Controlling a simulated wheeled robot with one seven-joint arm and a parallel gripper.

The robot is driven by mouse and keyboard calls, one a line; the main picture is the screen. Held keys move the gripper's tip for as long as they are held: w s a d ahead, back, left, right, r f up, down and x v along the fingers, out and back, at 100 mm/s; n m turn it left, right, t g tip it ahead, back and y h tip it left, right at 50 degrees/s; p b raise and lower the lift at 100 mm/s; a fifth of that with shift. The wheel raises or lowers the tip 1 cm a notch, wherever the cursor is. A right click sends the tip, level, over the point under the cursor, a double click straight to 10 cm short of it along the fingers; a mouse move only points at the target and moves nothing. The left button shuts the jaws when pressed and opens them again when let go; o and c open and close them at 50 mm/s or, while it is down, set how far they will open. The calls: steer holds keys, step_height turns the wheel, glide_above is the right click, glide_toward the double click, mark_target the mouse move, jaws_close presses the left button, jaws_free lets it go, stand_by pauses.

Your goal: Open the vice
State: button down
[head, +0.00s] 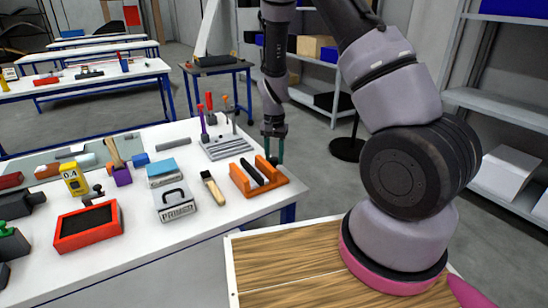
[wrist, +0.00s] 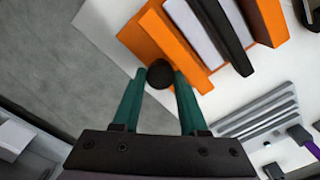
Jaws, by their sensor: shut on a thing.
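The vice (head: 247,185) is an orange block with dark bars between its sides, at the right end of the white table in the head view. In the wrist view the orange vice (wrist: 180,52) fills the upper middle, with white and black bars between its orange walls. A round black knob (wrist: 160,74) sits at its near side. My gripper (head: 275,158) is at the vice's far right corner. In the wrist view the green fingers of my gripper (wrist: 159,80) are shut on the knob, one on each side. The knob's shaft is hidden.
The white table (head: 150,235) also holds a grey ridged rack (head: 227,147) behind the vice, a paintbrush (head: 213,188), a primer can (head: 175,203) and a red-framed tray (head: 88,226). The wood-topped surface (head: 290,265) is clear in front. Shelves stand at the right.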

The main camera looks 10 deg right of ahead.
mark_target(274, 159)
steer(key=shift+s+a+f, duration=0.15)
steer(key=shift+s+a, duration=0.1)
steer(key=shift+s, duration=0.15)
stand_by(1.0)
steer(key=shift+c, duration=2.2)
jaws_free()
steer(key=shift+w, duration=0.1)
steer(key=shift+w+r, duration=0.1)
steer(key=shift+r, duration=0.4)
step_height(274, 159, up, 10)
steer(key=shift+d, duration=0.15)
steer(key=shift+r, duration=0.1)
